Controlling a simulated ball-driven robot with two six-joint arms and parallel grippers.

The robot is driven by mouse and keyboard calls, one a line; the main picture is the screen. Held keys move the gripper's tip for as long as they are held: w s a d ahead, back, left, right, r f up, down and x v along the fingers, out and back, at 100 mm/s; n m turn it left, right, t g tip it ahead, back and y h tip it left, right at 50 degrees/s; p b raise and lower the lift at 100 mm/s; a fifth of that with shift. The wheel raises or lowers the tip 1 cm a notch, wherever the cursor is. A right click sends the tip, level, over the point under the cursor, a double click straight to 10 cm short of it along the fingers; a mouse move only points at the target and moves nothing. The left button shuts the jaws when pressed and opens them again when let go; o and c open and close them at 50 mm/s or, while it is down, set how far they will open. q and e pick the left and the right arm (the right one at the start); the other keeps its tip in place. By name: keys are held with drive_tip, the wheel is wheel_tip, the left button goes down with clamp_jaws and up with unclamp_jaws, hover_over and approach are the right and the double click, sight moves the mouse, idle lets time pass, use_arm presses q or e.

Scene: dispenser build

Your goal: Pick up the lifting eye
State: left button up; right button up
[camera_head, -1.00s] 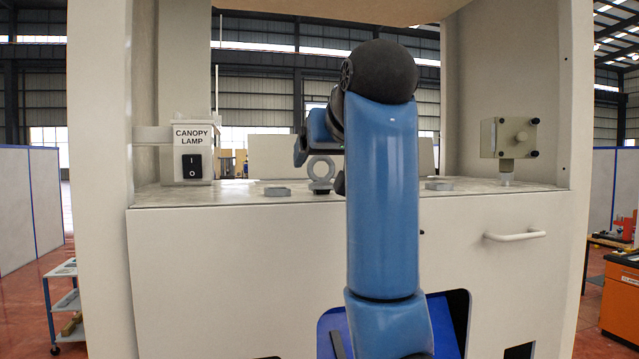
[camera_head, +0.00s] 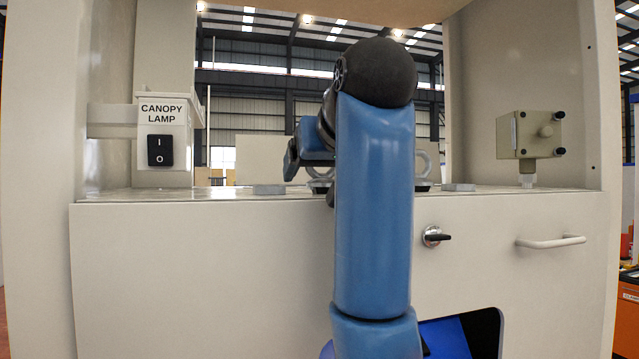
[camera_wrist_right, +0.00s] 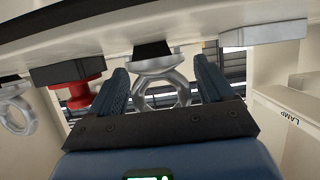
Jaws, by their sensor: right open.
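A grey metal lifting eye (camera_head: 318,184), a ring on a flared base, stands on the worktop, partly hidden behind my right arm in the head view. In the right wrist view, which appears upside down, the eye (camera_wrist_right: 162,98) sits between the two spread fingers of my right gripper (camera_wrist_right: 162,76). Gaps show on both sides of the ring. In the head view, the right gripper (camera_head: 306,156) is at the eye, with its fingers partly hidden. A second similar ring (camera_head: 422,164) stands to the right of my arm. My left gripper is out of view.
A canopy lamp switch box (camera_head: 162,140) stands at left and a beige box with knobs (camera_head: 530,134) at right. Flat grey blocks (camera_head: 269,189) lie on the worktop. A red knob (camera_wrist_right: 80,93) is near the gripper in the wrist view. The cabinet front has a handle (camera_head: 551,242).

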drive_tip(key=shift+s+r, duration=0.3)
drive_tip(key=shift+s, duration=0.5)
drive_tip(key=shift+c, duration=1.7)
drive_tip(key=shift+x, duration=0.8)
drive_tip(key=c, duration=0.7)
drive_tip(key=shift+d, duration=0.2)
drive_tip(key=shift+c, duration=0.8)
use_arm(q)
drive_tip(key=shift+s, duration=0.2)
use_arm(e)
drive_tip(key=shift+s, duration=0.2)
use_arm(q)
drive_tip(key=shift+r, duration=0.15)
use_arm(e)
drive_tip(key=shift+r, duration=0.15)
